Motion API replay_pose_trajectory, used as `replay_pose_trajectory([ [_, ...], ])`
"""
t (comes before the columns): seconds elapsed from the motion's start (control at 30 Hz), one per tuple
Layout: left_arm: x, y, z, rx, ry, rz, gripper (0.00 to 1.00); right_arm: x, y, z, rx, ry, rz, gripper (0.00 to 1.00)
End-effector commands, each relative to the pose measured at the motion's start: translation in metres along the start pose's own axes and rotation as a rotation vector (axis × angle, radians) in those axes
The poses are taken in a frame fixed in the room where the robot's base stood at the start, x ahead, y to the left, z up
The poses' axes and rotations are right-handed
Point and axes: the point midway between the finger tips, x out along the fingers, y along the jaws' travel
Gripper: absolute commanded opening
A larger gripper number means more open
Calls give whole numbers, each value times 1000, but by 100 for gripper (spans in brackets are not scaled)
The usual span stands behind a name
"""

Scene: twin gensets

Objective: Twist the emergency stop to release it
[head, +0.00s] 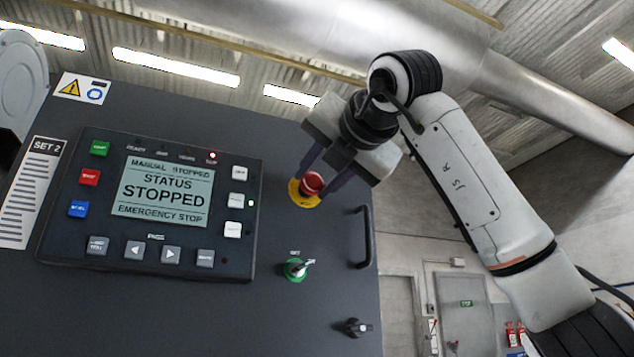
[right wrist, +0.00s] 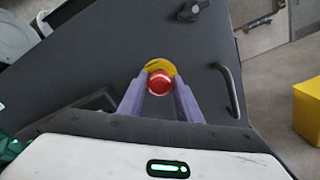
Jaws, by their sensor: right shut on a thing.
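The red emergency stop button (head: 312,183) sits on a yellow ring on the dark panel of the genset cabinet, right of the control display. My right gripper (head: 322,178) is at the button, its two fingers on either side of the red head. The right wrist view shows the red button (right wrist: 160,82) between the purple-grey fingertips, with the yellow ring (right wrist: 160,66) behind it. The gripper is shut on the button. The display (head: 163,192) reads "STATUS STOPPED" and "EMERGENCY STOP". My left gripper is not in view.
A green-ringed key switch (head: 295,269) and a black knob (head: 354,327) lie below the button. A black handle (head: 363,237) stands out from the panel at the right. A yellow box (right wrist: 308,112) stands on the floor at the right.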

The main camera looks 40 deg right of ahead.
Motion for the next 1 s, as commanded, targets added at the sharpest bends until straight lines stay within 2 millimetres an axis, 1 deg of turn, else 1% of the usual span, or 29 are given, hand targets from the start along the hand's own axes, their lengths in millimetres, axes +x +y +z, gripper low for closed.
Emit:
replay_pose_trajectory([
  [0.3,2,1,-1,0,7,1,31,0,-1,0,98,1,-1,9],
  [0.77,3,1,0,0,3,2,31,0,0,0,109,0,-1,9],
  [0.8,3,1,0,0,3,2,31,0,0,0,109,0,0,38],
  [0.87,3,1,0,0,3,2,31,0,0,0,109,0,0,48],
  [0.9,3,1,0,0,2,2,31,0,0,0,109,0,0,49],
  [1.0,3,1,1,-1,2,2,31,0,0,0,109,0,0,49],
])
